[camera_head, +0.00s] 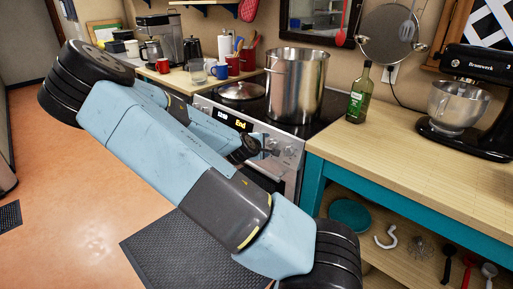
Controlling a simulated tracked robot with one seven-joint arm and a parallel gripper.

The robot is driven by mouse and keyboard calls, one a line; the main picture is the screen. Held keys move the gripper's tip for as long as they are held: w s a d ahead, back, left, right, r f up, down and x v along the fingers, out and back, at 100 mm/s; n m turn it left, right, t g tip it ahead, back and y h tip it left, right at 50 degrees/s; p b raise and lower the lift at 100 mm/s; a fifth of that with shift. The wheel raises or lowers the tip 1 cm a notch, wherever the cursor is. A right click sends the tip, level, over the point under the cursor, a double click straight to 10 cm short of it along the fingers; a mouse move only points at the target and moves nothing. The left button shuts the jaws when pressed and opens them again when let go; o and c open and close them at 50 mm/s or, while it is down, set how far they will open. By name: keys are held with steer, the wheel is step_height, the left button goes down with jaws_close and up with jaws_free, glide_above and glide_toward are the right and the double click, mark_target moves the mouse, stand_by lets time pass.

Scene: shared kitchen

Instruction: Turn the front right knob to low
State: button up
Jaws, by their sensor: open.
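The stove (285,165) stands at the centre, with a display and knobs on its front panel. The rightmost visible knob (290,149) is at the right end of that panel. My gripper (268,149) is open, small in view, in front of the panel just left of this knob. My own arm hides the left part of the panel and much of the oven front. I cannot tell whether the fingers touch a knob, and the knob's setting is too small to read.
A large steel pot (296,88) stands on the stove's right side, and a lidded pan (241,92) at the back left. A green bottle (359,95) stands on the wooden counter (420,165) to the right. A black mat (190,255) lies on the floor before the stove.

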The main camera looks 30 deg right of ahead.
steer(key=v, duration=0.8)
steer(key=shift+s+a, duration=0.1)
steer(key=shift+f, duration=0.1)
